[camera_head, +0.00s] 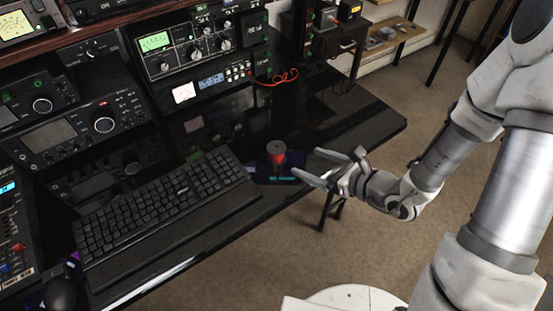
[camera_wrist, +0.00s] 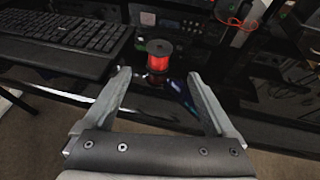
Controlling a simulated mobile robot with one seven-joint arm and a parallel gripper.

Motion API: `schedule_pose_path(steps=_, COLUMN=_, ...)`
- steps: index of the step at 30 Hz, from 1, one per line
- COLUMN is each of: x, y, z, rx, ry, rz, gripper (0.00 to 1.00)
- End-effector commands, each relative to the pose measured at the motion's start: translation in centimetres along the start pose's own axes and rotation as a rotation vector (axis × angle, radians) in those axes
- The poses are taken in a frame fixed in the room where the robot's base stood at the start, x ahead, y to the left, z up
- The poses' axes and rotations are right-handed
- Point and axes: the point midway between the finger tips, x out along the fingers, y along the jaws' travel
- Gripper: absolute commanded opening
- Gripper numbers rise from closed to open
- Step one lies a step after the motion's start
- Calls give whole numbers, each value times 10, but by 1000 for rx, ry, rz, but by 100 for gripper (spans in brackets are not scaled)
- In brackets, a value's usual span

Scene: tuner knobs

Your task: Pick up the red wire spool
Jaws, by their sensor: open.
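The red wire spool (camera_head: 276,154) stands upright on the glossy black desk, to the right of the keyboard. It has dark flanges and red wire around its middle. In the wrist view the spool (camera_wrist: 159,57) lies ahead of my gripper, between the lines of the two fingers and beyond their tips. My gripper (camera_head: 334,166) is open and empty, to the right of the spool near the desk's front edge. In the wrist view my gripper (camera_wrist: 158,77) shows both fingers spread wide apart, not touching the spool.
A black keyboard (camera_head: 165,205) lies left of the spool. Radio units (camera_head: 203,48) stand behind on the desk. A thin orange-red cable (camera_head: 280,78) hangs at the back. A dark flat item with a bluish sheen (camera_wrist: 178,88) lies beside the spool. The desk (camera_head: 365,125) is bare at right.

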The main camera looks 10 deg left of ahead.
Motion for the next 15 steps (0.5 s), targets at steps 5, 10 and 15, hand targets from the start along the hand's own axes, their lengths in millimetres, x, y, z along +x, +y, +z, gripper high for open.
schedule_pose_path(steps=5, x=11, y=0, z=-5, rx=-4, ry=-1, rz=1, gripper=91)
schedule_pose_path(steps=10, x=19, y=0, z=-5, rx=-4, ry=-2, rz=2, gripper=91)
schedule_pose_path(steps=15, x=26, y=0, z=-5, rx=-4, ry=-2, rz=1, gripper=91)
